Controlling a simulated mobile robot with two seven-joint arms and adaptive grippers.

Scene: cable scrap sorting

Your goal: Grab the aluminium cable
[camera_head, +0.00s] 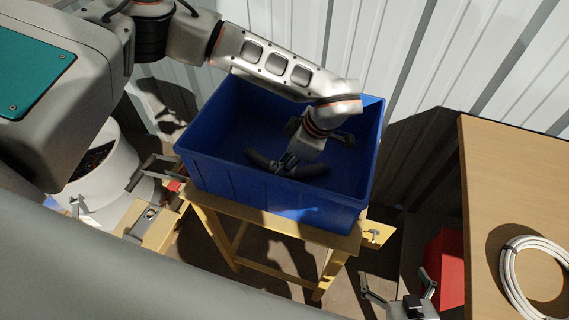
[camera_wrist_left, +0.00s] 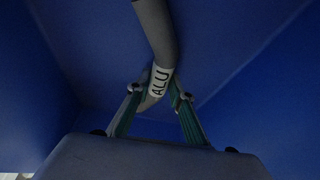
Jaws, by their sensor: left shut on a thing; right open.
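The aluminium cable is a short, thick grey piece with a white label reading "ALU" in the left wrist view (camera_wrist_left: 160,80). It also shows as a dark curved length in the head view (camera_head: 314,170). My left gripper (camera_head: 287,162) reaches down inside the blue bin (camera_head: 270,195) and is shut on this cable near its label. I cannot tell whether the cable touches the bin floor. My right gripper (camera_head: 396,284) is open and empty at the bottom of the head view, outside the bin.
The blue bin stands on a yellow wooden stand (camera_head: 285,222), and its walls surround my left gripper. A wooden table (camera_head: 510,180) at the right carries a coiled white cable (camera_head: 512,285). A red object (camera_head: 446,268) stands beside that table. Corrugated metal wall rises behind.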

